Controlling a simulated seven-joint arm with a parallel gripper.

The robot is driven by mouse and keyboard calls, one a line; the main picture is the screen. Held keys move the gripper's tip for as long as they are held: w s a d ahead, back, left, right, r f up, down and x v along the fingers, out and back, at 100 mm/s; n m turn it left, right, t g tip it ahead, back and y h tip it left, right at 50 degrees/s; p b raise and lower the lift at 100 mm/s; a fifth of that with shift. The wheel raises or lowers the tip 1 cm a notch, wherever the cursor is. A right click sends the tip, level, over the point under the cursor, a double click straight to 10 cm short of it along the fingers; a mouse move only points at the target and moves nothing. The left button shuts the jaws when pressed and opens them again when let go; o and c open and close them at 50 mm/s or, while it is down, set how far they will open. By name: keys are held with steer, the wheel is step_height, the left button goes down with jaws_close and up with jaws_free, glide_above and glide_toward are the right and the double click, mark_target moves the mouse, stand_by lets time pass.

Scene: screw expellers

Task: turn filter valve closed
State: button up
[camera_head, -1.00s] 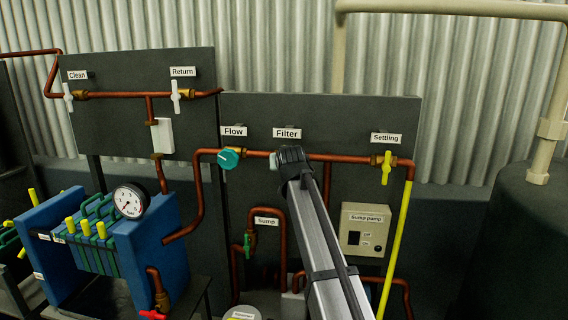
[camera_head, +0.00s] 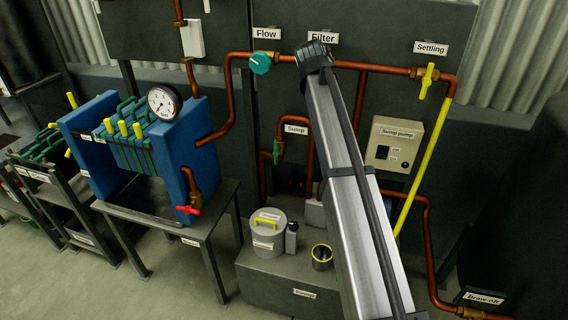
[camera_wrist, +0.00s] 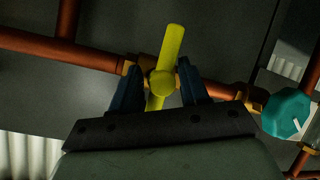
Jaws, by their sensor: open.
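The filter valve handle (camera_wrist: 171,55) is yellow with a round hub, and shows in the wrist view lying across the copper pipe, roughly square to it. My gripper (camera_wrist: 158,68) is open, with one dark blue finger on either side of the handle near its hub. I cannot tell whether the fingers touch it. In the head view my gripper (camera_head: 314,54) is at the pipe just below the "Filter" label (camera_head: 323,38), and it hides the valve there.
The teal flow knob (camera_head: 260,63) is close to the left on the same pipe; it also shows in the wrist view (camera_wrist: 287,113). The yellow settling valve (camera_head: 427,80) is to the right. The sump pump box (camera_head: 393,146) is below right. The blue filter press (camera_head: 183,145) stands left.

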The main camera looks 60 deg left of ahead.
steer(key=n+t+h, duration=0.2)
steer(key=n, duration=0.1)
steer(key=shift+a+n+t, duration=0.1)
steer(key=shift+n+t, duration=0.2)
steer(key=shift+n, duration=0.1)
steer(key=n+t+h, duration=0.1)
steer(key=n, duration=0.1)
steer(key=n+t, duration=0.2)
steer(key=shift+s+f+n+h, duration=0.1)
steer(key=shift+n+h, duration=0.2)
steer(key=shift+h, duration=0.1)
steer(key=v, duration=1.4)
steer(key=s+d+f+m+g, duration=0.2)
steer(key=d+f, duration=0.1)
steer(key=f, duration=0.5)
steer(key=s+d+f+m+g, duration=0.2)
steer(key=f+g, duration=0.1)
steer(key=f, duration=0.5)
steer(key=s+d+f+m+g, duration=0.2)
steer(key=d+f, duration=0.1)
steer(key=f, duration=0.5)
steer(key=shift+s+d+f+m+g+h, duration=0.25)
steer(key=shift+s+d+m+g+h, duration=0.05)
steer(key=shift+m, duration=0.1)
steer(key=shift+w, duration=0.1)
steer(key=shift+c, duration=0.3)
